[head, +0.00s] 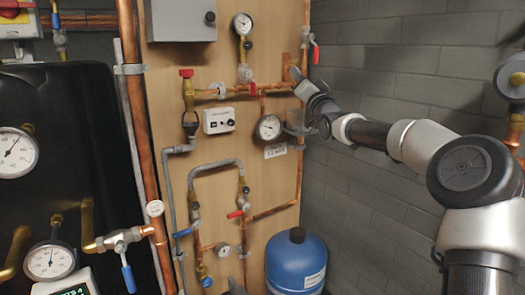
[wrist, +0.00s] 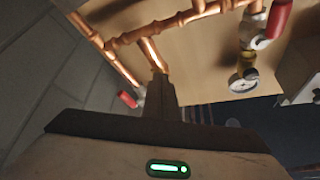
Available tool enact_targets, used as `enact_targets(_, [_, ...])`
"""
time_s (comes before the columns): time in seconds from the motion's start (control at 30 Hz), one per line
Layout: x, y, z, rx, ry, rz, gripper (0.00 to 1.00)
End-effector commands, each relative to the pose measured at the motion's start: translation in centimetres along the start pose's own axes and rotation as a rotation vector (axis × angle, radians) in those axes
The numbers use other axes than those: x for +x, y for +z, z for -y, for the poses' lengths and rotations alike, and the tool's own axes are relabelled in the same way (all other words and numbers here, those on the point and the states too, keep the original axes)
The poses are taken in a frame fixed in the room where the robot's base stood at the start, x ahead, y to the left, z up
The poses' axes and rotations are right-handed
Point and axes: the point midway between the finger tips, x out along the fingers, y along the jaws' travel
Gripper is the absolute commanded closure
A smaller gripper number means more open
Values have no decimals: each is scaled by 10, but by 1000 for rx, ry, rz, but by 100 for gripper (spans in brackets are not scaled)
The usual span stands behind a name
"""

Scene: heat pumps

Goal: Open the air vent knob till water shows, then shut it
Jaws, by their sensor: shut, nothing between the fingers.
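My gripper (head: 298,78) is shut and empty, at the copper pipework on the upper right of the wooden board in the head view. In the wrist view the closed fingers (wrist: 159,82) point at a short copper stub (wrist: 152,52) with a brass-coloured end, right at their tips. I cannot tell whether they touch it. The air vent knob is not clearly visible; the fingers may hide it. A clear cup (head: 297,122) hangs on the board below the gripper. I cannot make out water in it.
A pressure gauge (head: 269,127) and a white label (head: 276,151) sit left of and below the gripper. A red-handled valve (head: 316,53) is just above right. A blue tank (head: 296,262) stands below. Grey block wall (head: 385,60) borders the board's right side.

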Motion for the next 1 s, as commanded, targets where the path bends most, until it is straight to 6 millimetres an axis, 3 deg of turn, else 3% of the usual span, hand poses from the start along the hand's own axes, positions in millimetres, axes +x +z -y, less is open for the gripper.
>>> enact_targets(1.0, [-1,1,-12,-1,1,-1,100])
